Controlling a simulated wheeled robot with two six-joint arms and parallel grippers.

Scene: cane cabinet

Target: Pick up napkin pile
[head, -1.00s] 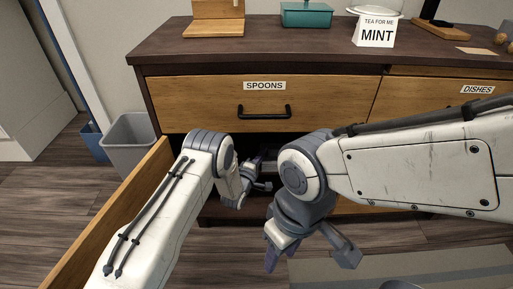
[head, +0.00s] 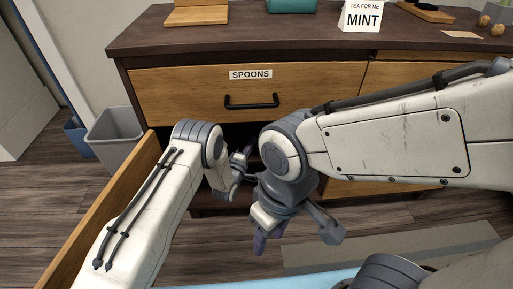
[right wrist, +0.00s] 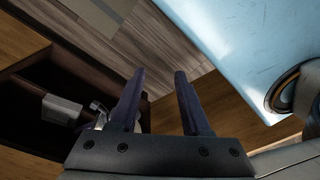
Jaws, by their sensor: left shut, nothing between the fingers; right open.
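I cannot make out a napkin pile in either view. My left gripper (head: 240,168) is shut and empty, at the dark opening of the cabinet (head: 135,40) below the spoons drawer. Its fingers are partly hidden by my own arms. My right gripper (head: 297,240) is open and empty, lower and nearer, in front of the cabinet. In the right wrist view my right gripper's dark fingers (right wrist: 157,95) stand apart with nothing between them.
An open wooden door (head: 105,215) stands out at the left. The drawer labelled SPOONS (head: 180,90) is shut above the opening. A grey bin (head: 113,138) and a blue bin (head: 78,134) stand left of the cabinet. A grey mat (head: 400,246) lies on the floor.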

